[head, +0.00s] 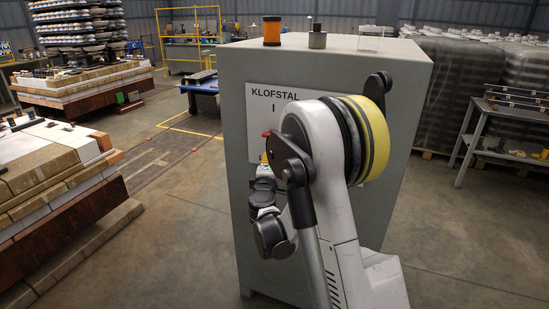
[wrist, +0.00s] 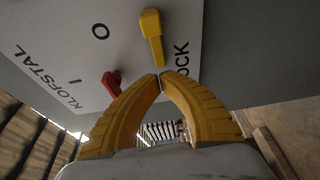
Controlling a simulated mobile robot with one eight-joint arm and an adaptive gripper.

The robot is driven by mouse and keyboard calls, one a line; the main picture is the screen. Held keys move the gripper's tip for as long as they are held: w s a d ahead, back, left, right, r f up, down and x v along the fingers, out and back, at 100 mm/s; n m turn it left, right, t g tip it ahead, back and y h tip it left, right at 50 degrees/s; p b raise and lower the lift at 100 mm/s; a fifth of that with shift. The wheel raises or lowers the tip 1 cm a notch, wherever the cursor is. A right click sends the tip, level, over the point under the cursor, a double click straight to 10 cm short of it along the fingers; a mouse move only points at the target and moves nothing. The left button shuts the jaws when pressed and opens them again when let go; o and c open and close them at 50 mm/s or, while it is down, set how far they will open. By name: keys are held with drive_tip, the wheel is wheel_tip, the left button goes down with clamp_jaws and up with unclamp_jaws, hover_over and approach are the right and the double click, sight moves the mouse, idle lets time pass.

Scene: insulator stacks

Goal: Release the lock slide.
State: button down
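The panel (wrist: 75,65) on the grey cabinet (head: 400,110) carries the words KLOFSTAL, I, O and a partly covered word ending in OCK. In the wrist view a yellow slide handle (wrist: 152,36) stands out from the panel beside that word. A red lever (wrist: 112,84) sits near the I mark, left of my gripper. My gripper (wrist: 161,82) has its two yellow fingers curved together, tips meeting or nearly so, just below the yellow handle's lower end. I see nothing between them; whether they touch the handle is unclear. In the head view my arm hides most of the gripper.
An orange cylinder (head: 272,32) and a grey one (head: 317,38) stand on the cabinet top. Stacked slabs (head: 45,175) are at left, a metal table (head: 510,115) at right. Open floor (head: 190,200) lies left of the cabinet.

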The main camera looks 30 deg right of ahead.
drive_tip(key=p+v, duration=0.1)
drive_tip(key=v, duration=0.7)
drive_tip(key=shift+s+d+r+p, duration=0.2)
drive_tip(key=shift+s+p, duration=0.1)
drive_tip(key=shift+s, duration=0.1)
drive_tip(key=s+a+r+m+g+y, duration=0.2)
drive_tip(key=s+r+m+g, duration=0.2)
drive_tip(key=s+m, duration=0.45)
drive_tip(key=s+a+f+m+g+y, duration=0.1)
drive_tip(key=s+a+g+y, duration=0.1)
drive_tip(key=s+a+y, duration=0.2)
drive_tip(key=s+a+f+m+g+y, duration=0.2)
drive_tip(key=s+a, duration=0.9)
drive_tip(key=s, duration=0.6)
drive_tip(key=shift+y, duration=0.9)
drive_tip(key=shift+w, duration=0.1)
